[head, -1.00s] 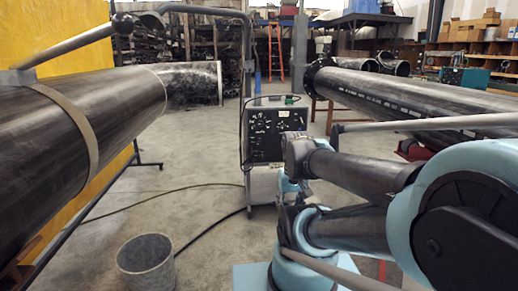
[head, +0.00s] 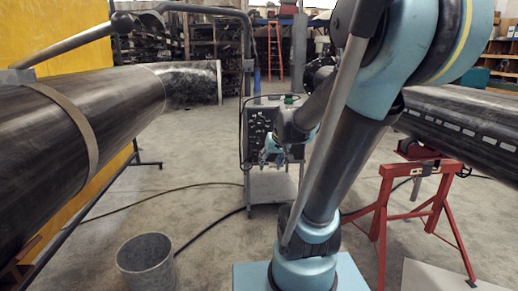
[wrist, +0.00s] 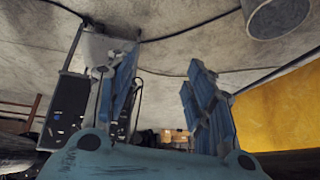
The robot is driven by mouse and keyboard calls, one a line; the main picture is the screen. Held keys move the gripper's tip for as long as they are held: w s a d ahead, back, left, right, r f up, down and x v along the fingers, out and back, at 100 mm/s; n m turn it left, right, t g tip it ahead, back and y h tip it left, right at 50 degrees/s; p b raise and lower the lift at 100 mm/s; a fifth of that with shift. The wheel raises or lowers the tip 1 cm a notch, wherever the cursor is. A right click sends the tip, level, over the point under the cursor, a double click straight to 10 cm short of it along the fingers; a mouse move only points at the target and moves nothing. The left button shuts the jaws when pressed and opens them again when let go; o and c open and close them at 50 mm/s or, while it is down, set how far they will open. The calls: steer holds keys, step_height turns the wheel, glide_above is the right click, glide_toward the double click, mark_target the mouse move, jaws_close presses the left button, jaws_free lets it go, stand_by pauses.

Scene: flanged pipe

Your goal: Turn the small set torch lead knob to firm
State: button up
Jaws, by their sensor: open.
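A welding set with a black front panel (head: 259,128) stands on a cart in the middle of the head view. The panel carries several small knobs and marks. The torch lead knob cannot be told apart at this size. My gripper (head: 277,155) is in front of the panel's lower right, and my arm hides the set's right side. In the wrist view, which is upside down, my gripper (wrist: 152,58) has its blue-grey fingers wide apart with nothing between them. The dark panel (wrist: 66,106) shows at the left, partly behind the left finger.
A large dark pipe (head: 80,125) lies at the left, and another pipe (head: 465,120) rests at the right on a red stand (head: 385,200). A grey bucket (head: 146,262) stands on the floor at front left. Cables cross the open floor.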

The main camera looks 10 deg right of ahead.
mark_target(258, 144)
steer(key=w+a+t+y, duration=0.15)
steer(key=w+t, duration=0.45)
steer(key=w, duration=2.7)
steer(key=w+d+f+m+t+h, duration=0.2)
steer(key=w+f+t, duration=0.1)
steer(key=w+f, duration=0.55)
steer(key=w+d+f+m+t+h, duration=0.1)
steer(key=w+d+f+t, duration=0.2)
steer(key=w+f, duration=0.55)
steer(key=w, duration=0.5)
steer(key=w+f, duration=0.1)
steer(key=w, duration=0.9)
steer(key=shift+w+a+f, duration=0.15)
steer(key=shift+w+a, duration=0.1)
steer(key=shift+a, duration=0.1)
steer(key=c, duration=1.1)
